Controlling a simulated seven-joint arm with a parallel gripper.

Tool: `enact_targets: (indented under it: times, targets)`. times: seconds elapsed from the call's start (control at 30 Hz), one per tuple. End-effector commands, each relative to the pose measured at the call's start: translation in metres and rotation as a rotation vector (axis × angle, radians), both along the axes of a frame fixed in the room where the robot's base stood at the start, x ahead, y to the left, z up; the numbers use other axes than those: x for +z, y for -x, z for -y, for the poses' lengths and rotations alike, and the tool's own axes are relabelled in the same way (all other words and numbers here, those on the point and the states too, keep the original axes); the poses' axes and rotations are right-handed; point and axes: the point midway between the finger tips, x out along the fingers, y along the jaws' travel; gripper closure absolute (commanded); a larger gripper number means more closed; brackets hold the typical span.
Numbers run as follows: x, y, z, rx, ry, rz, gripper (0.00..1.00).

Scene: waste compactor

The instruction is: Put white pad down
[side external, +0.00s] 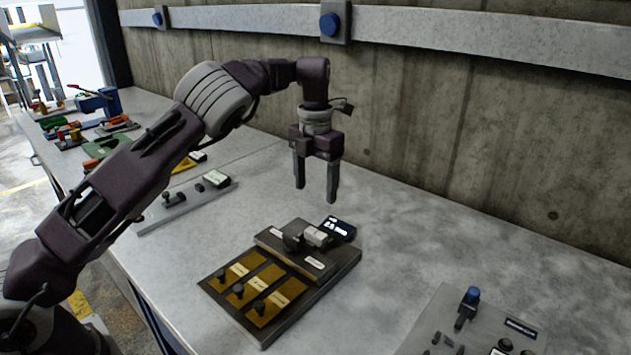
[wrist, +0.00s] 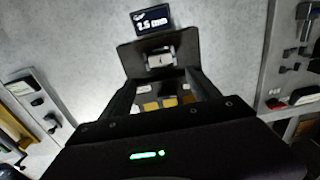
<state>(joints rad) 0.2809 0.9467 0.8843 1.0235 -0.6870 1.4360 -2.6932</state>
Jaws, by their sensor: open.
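A small white pad-like block (side external: 316,236) sits on the raised back part of a dark device (side external: 350,262) on the bench. In the wrist view the pale block (wrist: 160,60) shows between and beyond the fingers. My gripper (side external: 316,195) is open and empty, pointing down above the device, with a clear gap between its fingertips and the block. In the wrist view, my gripper (wrist: 160,82) hides part of the device's yellow plates.
A small black display (side external: 338,228) stands behind the block. A grey panel with a blue-topped knob (side external: 472,295) lies at the front right. Another fixture plate (side external: 185,207) lies to the left, with coloured tools farther back.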

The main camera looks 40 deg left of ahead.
Motion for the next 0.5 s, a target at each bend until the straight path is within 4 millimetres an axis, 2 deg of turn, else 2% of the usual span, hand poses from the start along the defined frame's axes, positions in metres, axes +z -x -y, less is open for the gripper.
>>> enact_targets:
  times: [0.1,0.33,0.37,0.43,0.5]
  targets:
    - [0.011,0.0,-0.001,0.001,-0.002,0.001,0.29]
    - [0.019,0.002,-0.002,-0.014,0.005,0.006,0.29]
    - [0.024,0.004,-0.004,-0.035,0.014,0.014,0.29]
    - [0.048,0.017,-0.009,-0.148,0.051,0.05,0.29]
    - [0.082,0.043,-0.015,-0.357,0.095,0.112,0.29]
